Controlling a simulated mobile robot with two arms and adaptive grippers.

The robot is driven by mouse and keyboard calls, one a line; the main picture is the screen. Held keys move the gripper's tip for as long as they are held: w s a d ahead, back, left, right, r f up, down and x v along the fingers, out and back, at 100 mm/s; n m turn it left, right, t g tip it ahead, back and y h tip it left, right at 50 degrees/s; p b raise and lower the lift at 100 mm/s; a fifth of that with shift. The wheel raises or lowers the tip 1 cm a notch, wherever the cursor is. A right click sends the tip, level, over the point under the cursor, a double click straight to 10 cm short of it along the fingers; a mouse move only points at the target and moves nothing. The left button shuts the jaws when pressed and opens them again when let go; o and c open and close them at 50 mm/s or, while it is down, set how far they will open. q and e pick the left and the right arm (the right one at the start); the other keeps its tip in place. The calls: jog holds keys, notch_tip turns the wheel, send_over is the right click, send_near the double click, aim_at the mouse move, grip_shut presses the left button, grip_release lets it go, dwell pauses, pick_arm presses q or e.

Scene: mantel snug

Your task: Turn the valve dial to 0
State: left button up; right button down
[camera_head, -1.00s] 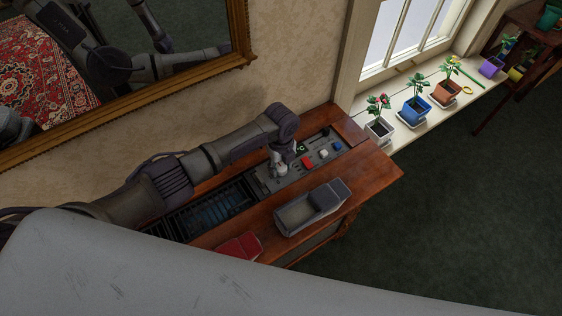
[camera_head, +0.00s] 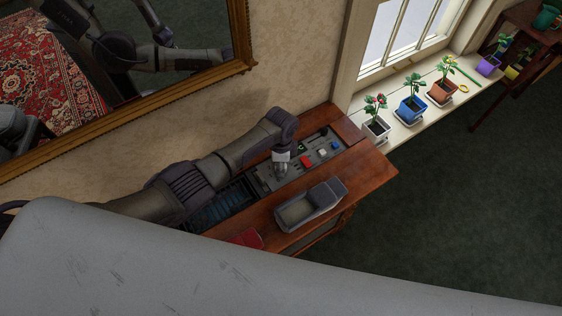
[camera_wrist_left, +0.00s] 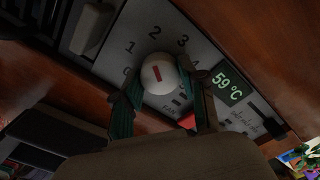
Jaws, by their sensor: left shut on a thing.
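The valve dial (camera_wrist_left: 157,73) is a round white knob with a red mark, on a grey panel (camera_wrist_left: 128,63) with numerals around it. The red mark runs nearly up and down in the wrist view, roughly in line with the 2; I cannot tell which end is the pointer. My left gripper (camera_wrist_left: 160,92) is shut on the dial, one green-padded finger on each side. In the head view my left gripper (camera_head: 281,167) reaches down onto the panel and hides the dial. A green display (camera_wrist_left: 229,85) beside it reads 59 °C. My right gripper is not in view.
The panel sits in a wooden cabinet top (camera_head: 350,170). A grey scoop-like container (camera_head: 300,208) stands in front. Potted plants line the windowsill (camera_head: 400,132). A gilt-framed mirror (camera_head: 247,40) hangs behind.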

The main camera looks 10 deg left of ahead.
pick_arm(q)
jog(key=n+p, duration=0.1)
jog(key=n, duration=0.3)
jog(key=shift+w+r+n, duration=0.1)
jog(key=shift+r+n, duration=0.05)
jog(key=shift+n, duration=0.25)
jog(key=n+p, duration=0.1)
jog(key=n, duration=0.2)
jog(key=shift+n, duration=0.3)
jog(key=n+p, duration=0.1)
jog(key=n, duration=0.3)
jog(key=shift+n, duration=1.7)
jog(key=o, duration=1.1)
jog(key=shift+o, duration=0.2)
